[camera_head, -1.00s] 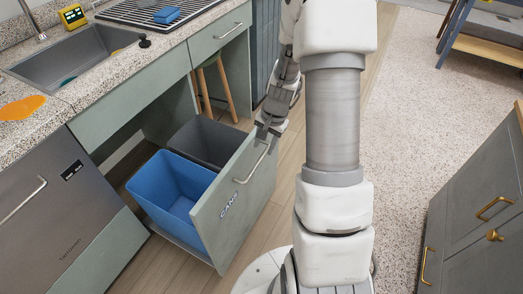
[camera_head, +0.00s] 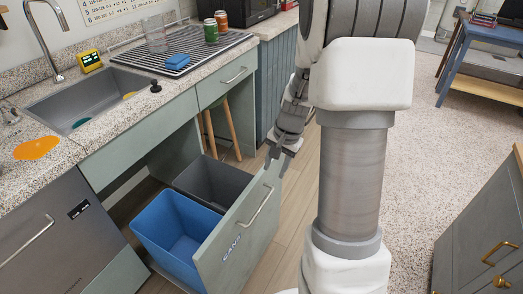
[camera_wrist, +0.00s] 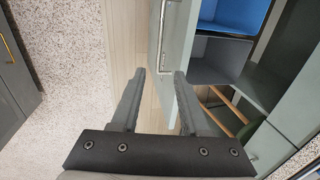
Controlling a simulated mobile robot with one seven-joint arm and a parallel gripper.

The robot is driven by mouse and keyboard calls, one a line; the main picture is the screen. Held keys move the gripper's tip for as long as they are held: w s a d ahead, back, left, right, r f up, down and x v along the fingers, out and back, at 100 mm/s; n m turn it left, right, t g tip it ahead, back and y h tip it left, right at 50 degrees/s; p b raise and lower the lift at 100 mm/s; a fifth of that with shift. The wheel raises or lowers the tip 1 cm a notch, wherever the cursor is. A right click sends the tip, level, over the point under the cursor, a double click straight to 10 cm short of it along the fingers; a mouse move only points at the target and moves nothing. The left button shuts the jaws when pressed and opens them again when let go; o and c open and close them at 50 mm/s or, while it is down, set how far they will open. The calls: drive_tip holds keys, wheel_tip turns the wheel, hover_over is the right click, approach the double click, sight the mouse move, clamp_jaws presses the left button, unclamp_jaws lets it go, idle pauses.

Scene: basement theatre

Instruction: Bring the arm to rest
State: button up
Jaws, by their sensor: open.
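My gripper (camera_head: 279,163) is near the top edge of the pulled-out drawer front (camera_head: 240,232), toward its far end. In the head view the handle (camera_head: 262,206) is below and left of the gripper. My arm reaches across the middle of the head view.
The open drawer holds a blue bin (camera_head: 177,240) and a grey bin (camera_head: 213,184). The counter with sink (camera_head: 95,95) is at left, with green and orange cans (camera_head: 211,32) at the back. A grey cabinet (camera_head: 482,230) is at right. Speckled floor (camera_head: 430,120) is clear between.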

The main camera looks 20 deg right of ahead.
drive_tip(key=s+a+r+n+t, duration=0.1)
drive_tip(key=s+a+r+n, duration=0.25)
drive_tip(key=r, duration=0.35)
drive_tip(key=s+a+r+n+t, duration=0.1)
drive_tip(key=s+a+r+n, duration=0.15)
drive_tip(key=a+r, duration=0.3)
drive_tip(key=s+a+r+n+t+h, duration=0.1)
drive_tip(key=s+a+r+n, duration=0.25)
drive_tip(key=s, duration=0.25)
drive_tip(key=s+a+r+n+t, duration=0.1)
drive_tip(key=s+a+r+n, duration=0.1)
drive_tip(key=s+r, duration=0.3)
wheel_tip(320, 180, up, 11)
drive_tip(key=s+p, duration=0.1)
drive_tip(key=p, duration=1.1)
drive_tip(key=shift+d+m, duration=0.25)
drive_tip(key=shift+m, duration=0.1)
